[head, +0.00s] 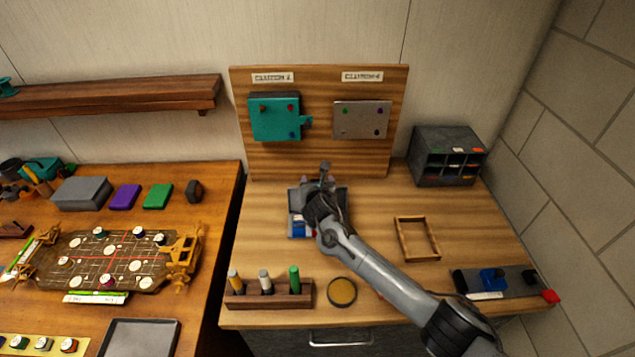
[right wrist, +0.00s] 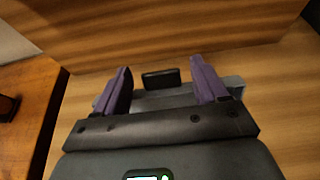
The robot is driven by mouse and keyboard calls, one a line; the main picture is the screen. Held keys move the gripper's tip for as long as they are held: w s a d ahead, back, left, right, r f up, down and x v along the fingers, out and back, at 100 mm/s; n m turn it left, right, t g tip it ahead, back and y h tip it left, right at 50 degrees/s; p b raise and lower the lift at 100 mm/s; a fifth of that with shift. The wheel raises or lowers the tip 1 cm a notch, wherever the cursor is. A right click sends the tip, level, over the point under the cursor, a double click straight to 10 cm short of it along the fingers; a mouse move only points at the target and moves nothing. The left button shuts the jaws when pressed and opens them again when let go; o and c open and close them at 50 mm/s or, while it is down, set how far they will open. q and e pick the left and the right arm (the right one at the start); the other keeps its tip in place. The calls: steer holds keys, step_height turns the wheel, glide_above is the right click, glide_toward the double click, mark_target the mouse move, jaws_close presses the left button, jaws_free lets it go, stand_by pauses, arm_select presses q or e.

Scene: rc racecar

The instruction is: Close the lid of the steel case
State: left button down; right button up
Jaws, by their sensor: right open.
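The grey steel case (head: 291,231) sits on the right wooden table, below the pegboard. Something blue and white shows inside it, so it looks open. My right gripper (head: 319,181) is over the back of the case, and my wrist hides much of it. In the right wrist view, the purple fingers of this gripper (right wrist: 161,76) are spread apart. A grey edge of the case (right wrist: 236,82) shows behind and between them, with a small dark block (right wrist: 161,78) in the gap. I cannot tell whether the fingers touch the lid. My left gripper is out of view.
A wooden panel (head: 240,120) stands close behind the case. A dark cubby box (head: 420,158) stands at back right. A gap separates the left table (head: 215,230).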

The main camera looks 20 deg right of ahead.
steer(key=shift+c, duration=0.4)
jaws_close()
